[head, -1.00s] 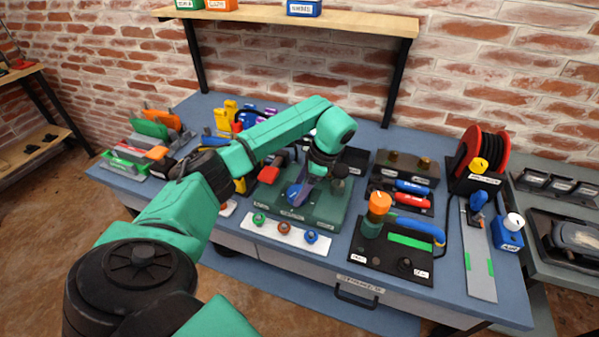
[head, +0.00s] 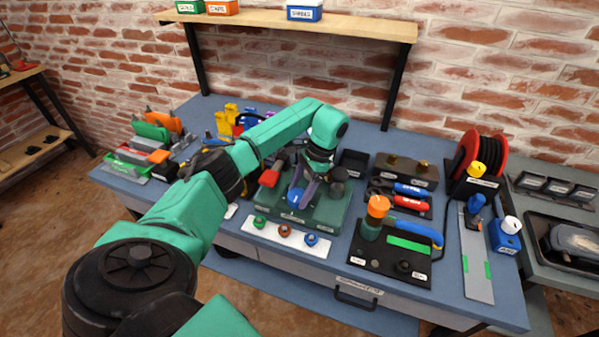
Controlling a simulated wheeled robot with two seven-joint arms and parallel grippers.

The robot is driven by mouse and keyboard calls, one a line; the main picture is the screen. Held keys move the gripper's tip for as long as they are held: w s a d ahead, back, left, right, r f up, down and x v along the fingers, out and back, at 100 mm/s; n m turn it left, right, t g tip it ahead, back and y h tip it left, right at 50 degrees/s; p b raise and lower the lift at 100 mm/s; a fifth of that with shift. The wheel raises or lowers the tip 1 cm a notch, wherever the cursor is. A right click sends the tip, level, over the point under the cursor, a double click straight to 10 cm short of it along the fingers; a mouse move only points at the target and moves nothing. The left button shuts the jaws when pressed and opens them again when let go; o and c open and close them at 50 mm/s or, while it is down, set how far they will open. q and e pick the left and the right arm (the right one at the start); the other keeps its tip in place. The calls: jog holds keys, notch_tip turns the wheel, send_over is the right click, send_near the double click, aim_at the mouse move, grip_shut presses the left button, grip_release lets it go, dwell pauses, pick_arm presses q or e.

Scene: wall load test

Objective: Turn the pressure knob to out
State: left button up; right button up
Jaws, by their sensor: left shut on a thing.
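A blue knob (head: 294,197) sits on a green panel (head: 327,211) in the middle of the workbench. My left gripper (head: 301,194) reaches down from above and is shut on this knob, with its fingers on either side of it. The fingers and wrist cover part of the knob and the panel behind it. The small labels on the panel are too small to read, so I cannot tell which position the knob points to. My right gripper is not in view.
A white strip with green, red and blue knobs (head: 286,235) lies in front of the panel. A black board with an orange-topped green handle (head: 373,218) stands to the right. A red hose reel (head: 477,153) is farther right. A shelf (head: 350,25) hangs above the bench.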

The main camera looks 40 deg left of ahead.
pick_arm(q)
jog(key=o, duration=1.4)
jog(key=shift+c, duration=0.2)
jog(key=p+v, duration=0.4)
jog(key=v, duration=1)
jog(key=shift+w+r, duration=0.15)
jog(key=shift+r, duration=0.05)
jog(key=shift+d, duration=0.15)
